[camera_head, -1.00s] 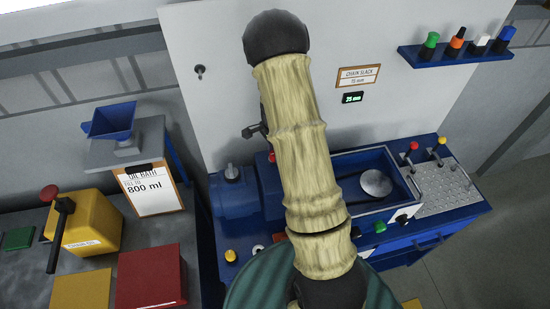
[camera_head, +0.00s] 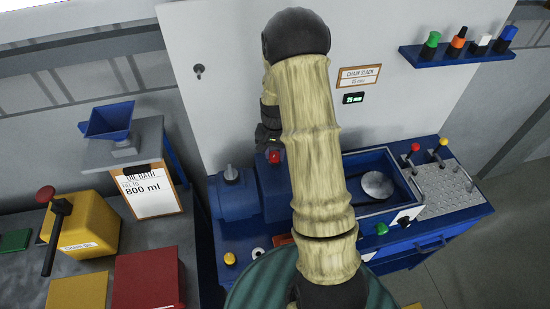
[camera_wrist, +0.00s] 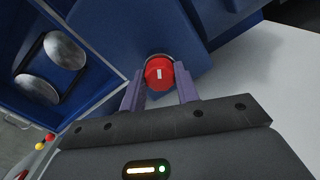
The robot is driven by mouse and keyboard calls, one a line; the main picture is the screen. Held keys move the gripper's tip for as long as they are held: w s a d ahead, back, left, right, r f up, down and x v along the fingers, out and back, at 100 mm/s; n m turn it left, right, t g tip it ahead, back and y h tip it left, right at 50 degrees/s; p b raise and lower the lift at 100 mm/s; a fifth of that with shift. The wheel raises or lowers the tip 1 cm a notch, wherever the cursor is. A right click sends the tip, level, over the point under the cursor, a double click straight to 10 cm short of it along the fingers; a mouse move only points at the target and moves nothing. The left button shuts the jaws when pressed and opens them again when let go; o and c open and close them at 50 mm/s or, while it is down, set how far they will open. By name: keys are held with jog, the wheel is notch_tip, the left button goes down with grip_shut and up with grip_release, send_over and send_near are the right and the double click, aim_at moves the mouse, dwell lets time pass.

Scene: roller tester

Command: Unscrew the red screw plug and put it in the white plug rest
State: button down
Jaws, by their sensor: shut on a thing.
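The red screw plug (camera_wrist: 159,74) sits at the blue housing (camera_wrist: 120,30) in the wrist view, with a pale mark on its face and a grey ring behind it. My gripper (camera_wrist: 160,85) has its two fingers on either side of the plug, shut on it. In the head view the red plug (camera_head: 274,157) shows just left of my arm, below my dark gripper (camera_head: 268,138). The plug looks still seated at the housing. I cannot pick out the white plug rest for certain; a small white ring (camera_head: 259,252) lies on the blue bench front.
The blue bench (camera_head: 440,225) holds an open tray with a round metal disc (camera_head: 377,184). A shelf (camera_head: 455,52) with several coloured bottles is on the white panel. A blue funnel (camera_head: 108,119) and yellow box (camera_head: 85,222) stand at the left.

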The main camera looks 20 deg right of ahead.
jog(key=n, duration=0.5)
jog(key=shift+n, duration=0.3)
jog(key=c, duration=1)
grip_release()
jog(key=shift+o, duration=0.2)
jog(key=shift+r+p, duration=1.05)
jog(key=shift+r, duration=0.25)
jog(key=shift+f, duration=0.1)
